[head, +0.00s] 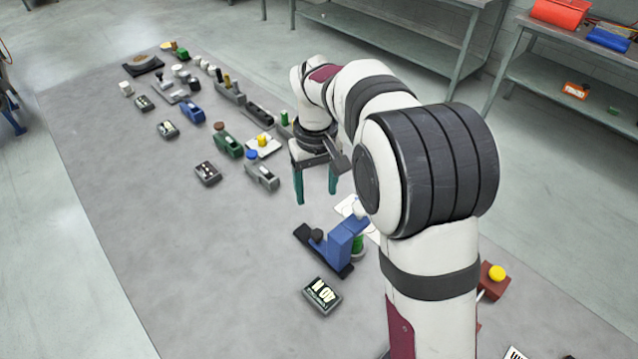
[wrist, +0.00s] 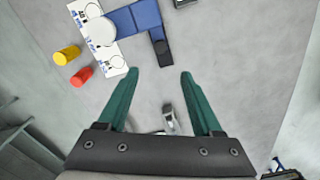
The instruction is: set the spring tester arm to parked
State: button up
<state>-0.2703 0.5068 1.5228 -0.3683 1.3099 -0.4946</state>
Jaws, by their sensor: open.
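A blue device (head: 345,238) on a dark base, which looks like the spring tester, stands on the grey mat, partly hidden by my arm in the head view. The wrist view shows its blue body (wrist: 146,14), a round white knob (wrist: 102,31) and a white marked plate (wrist: 114,63) beneath. Which part is the tester arm, and its setting, I cannot tell. My gripper (head: 316,192) is open and empty, above the mat and behind the blue device. In the wrist view its green fingers (wrist: 161,76) point toward the device but are apart from it.
A yellow cylinder (wrist: 67,54) and a red cylinder (wrist: 82,76) stand left of the plate. Several small fixtures line the mat behind, including a grey one (head: 262,177). The mat's left side is clear.

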aim_at(317, 232)
notch_tip(317, 232, down, 14)
jog(key=shift+f, duration=0.15)
jog(key=shift+c, duration=0.2)
grip_shut()
dwell(1.2)
